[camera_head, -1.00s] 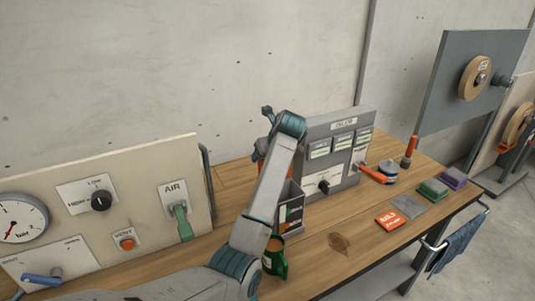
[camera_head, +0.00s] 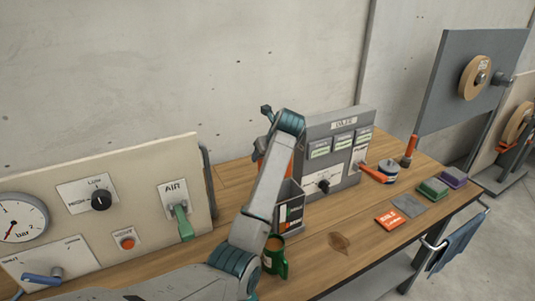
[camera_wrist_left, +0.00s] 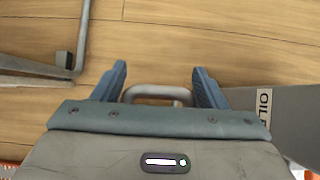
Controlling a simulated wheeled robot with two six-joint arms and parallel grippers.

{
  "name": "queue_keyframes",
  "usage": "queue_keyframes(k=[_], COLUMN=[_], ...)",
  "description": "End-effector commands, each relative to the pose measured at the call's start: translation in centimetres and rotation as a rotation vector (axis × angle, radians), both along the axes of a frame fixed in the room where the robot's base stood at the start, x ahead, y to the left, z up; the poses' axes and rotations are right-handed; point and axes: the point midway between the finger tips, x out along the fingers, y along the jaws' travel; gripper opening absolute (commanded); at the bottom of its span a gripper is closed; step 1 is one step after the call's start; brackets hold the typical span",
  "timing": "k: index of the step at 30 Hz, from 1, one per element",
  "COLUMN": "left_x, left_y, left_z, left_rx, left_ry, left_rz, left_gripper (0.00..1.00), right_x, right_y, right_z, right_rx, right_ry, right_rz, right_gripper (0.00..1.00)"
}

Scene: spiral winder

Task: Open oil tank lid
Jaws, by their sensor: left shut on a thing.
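In the left wrist view my left gripper (camera_wrist_left: 160,70) has its two dark blue fingers on either side of a grey loop handle (camera_wrist_left: 157,92), shut on it. What the handle is fixed to is hidden below the gripper body, so I cannot see whether a lid is raised. In the head view my left arm crosses the oiler panel's left side and hides the gripper. My right gripper is not in view.
The grey oiler panel (camera_head: 340,150) stands on the wooden bench, right of my arm. A green mug (camera_head: 275,262) stands close to my forearm. The air panel (camera_head: 120,185) is at left. An orange card (camera_head: 391,218) and several small items lie at right. The bench's front middle is mostly clear.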

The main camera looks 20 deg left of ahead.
Motion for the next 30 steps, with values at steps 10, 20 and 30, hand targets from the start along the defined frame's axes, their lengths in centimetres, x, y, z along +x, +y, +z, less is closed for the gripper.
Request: queue_keyframes(k=[10,20,30], left_x=[-0.3,-0.2,-2.2], left_y=[-0.3,-0.2,-2.7], left_z=[-1.1,-0.5,3.5], left_rx=[-0.006,-0.003,-0.005], left_ry=[0.022,0.011,0.005], left_rz=[-0.002,0.0,-0.002], left_gripper=[0.8,0.84,0.84], right_x=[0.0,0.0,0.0], right_y=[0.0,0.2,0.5], right_z=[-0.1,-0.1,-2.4], right_rx=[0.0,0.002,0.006], right_ry=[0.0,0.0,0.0], right_rz=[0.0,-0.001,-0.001], right_gripper=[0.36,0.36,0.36])
